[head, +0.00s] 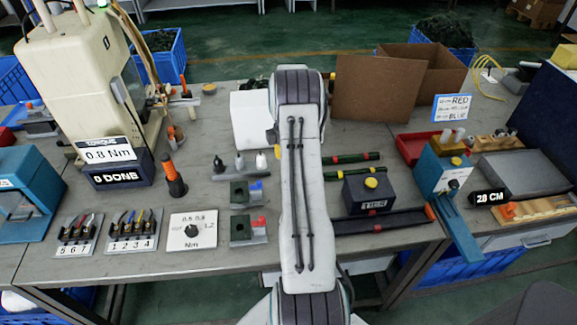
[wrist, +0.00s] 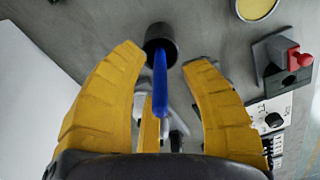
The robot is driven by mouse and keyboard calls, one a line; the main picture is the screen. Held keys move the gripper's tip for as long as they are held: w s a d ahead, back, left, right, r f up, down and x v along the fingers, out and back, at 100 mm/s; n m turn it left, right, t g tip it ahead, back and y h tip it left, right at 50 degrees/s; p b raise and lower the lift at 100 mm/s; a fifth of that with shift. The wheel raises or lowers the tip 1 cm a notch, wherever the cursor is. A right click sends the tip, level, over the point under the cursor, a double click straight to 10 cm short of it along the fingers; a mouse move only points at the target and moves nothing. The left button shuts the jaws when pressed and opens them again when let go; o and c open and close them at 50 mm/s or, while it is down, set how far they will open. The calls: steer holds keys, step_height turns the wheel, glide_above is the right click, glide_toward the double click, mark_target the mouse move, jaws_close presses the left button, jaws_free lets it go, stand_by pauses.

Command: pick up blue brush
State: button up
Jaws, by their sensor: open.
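The blue brush (wrist: 160,88) shows in the wrist view as a blue stick-like handle rising from a dark round holder (wrist: 158,36). My gripper (wrist: 162,57) is open, with one yellow finger on each side of the handle. There are visible gaps between the handle and both fingers, so it is not clamped. The brush's lower end is hidden inside the holder. In the head view my arm covers the middle of the table, and I cannot make out the brush or the fingers there.
A grey fixture with a red clamp (wrist: 291,60) stands right of the fingers in the wrist view, near a dial box (wrist: 270,113). A white panel (head: 251,119) and a cardboard box (head: 424,72) stand behind. A dark button box (head: 369,191) is right of my arm.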

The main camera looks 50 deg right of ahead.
steer(key=shift+f, duration=0.35)
jaws_close()
stand_by(0.3)
